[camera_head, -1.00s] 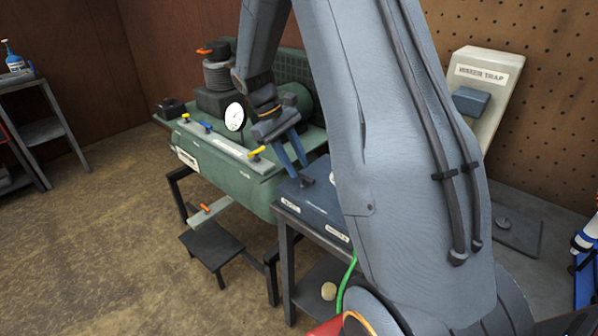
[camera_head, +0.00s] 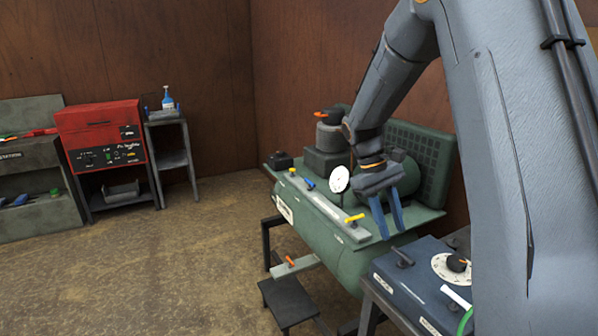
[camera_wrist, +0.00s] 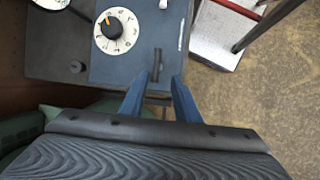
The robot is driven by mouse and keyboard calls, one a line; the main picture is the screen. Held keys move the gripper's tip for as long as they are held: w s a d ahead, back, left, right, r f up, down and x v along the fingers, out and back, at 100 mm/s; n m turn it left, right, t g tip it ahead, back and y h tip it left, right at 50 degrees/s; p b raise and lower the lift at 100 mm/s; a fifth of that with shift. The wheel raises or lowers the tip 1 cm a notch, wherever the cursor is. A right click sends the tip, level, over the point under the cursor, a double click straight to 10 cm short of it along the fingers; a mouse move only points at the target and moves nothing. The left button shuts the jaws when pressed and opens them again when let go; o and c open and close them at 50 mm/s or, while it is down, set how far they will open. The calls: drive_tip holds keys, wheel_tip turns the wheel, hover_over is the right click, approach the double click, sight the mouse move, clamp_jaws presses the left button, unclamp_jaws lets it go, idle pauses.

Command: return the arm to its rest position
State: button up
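My gripper (camera_head: 388,222) hangs from my grey arm in the head view, with its two blue fingers pointing down. The fingers are apart and nothing shows between them. In the head view it appears in front of the green compressor (camera_head: 325,235), near a yellow-handled valve; whether it touches is not clear. In the wrist view my gripper (camera_wrist: 158,85) shows both blue fingers spread, with a blue control box (camera_wrist: 140,45) beyond them. That box has a white dial (camera_wrist: 116,31) with an orange mark. My arm covers much of the head view's right side.
The blue box (camera_head: 410,290) stands on a dark stand right of the compressor. A black step (camera_head: 288,300) is below the compressor. A red cabinet (camera_head: 100,140) and a small shelf (camera_head: 168,145) with a spray bottle stand at the back left. The floor (camera_head: 190,260) is clear.

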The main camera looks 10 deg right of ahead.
drive_tip(key=s+a+f+m+t+y, duration=0.1)
drive_tip(key=s+a+f+t, duration=0.1)
drive_tip(key=s+a, duration=0.3)
drive_tip(key=s+a+f+m+t+y, duration=0.2)
drive_tip(key=s+a, duration=0.4)
drive_tip(key=s, duration=0.7)
drive_tip(key=shift+a+f, duration=0.3)
